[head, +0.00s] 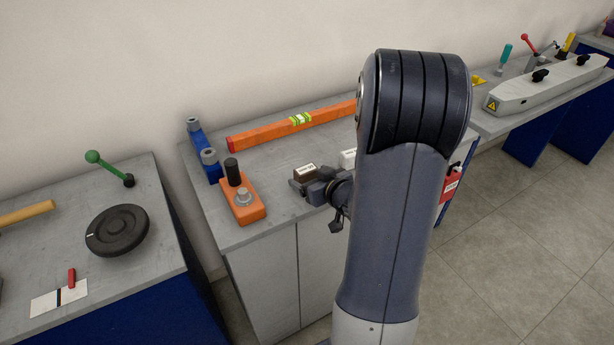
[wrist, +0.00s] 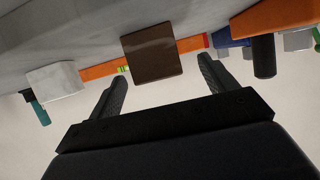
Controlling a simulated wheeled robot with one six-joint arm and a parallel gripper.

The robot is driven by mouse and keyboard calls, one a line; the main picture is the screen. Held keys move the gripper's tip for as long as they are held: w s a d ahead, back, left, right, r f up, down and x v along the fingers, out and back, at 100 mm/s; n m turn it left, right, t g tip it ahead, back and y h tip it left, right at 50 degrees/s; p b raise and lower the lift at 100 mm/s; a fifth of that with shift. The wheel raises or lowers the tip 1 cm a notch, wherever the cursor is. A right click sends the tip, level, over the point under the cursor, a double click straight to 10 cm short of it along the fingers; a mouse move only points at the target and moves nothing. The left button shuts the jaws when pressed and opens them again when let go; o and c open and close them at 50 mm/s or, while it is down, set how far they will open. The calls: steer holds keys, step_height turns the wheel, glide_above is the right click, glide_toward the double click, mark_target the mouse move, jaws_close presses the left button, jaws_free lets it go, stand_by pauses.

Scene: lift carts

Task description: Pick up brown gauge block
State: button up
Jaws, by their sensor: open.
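In the wrist view, where the scene appears upside down, the brown block (wrist: 152,55) shows a plain face between the lines of my two fingers. My gripper (wrist: 162,72) is open and empty, its fingertips close to the block; I cannot tell whether they reach past its near face. In the head view my gripper (head: 312,190) is low over the cart's front edge, just in front of the block, and my arm hides part of the cart.
A white block (head: 348,158) stands right of the brown one. An orange spirit level (head: 275,132) lies behind. An orange box with a black knob (head: 243,203) and a blue fixture (head: 203,150) stand left. Another cart (head: 85,185) holds a black handwheel (head: 117,231).

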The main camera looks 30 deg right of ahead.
mark_target(303, 171)
steer(key=shift+p+x, duration=0.35)
steer(key=shift+x, duration=2.55)
steer(key=shift+d, duration=0.25)
steer(key=shift+c, duration=0.6)
steer(key=c, duration=1.2)
steer(key=shift+r, duration=0.15)
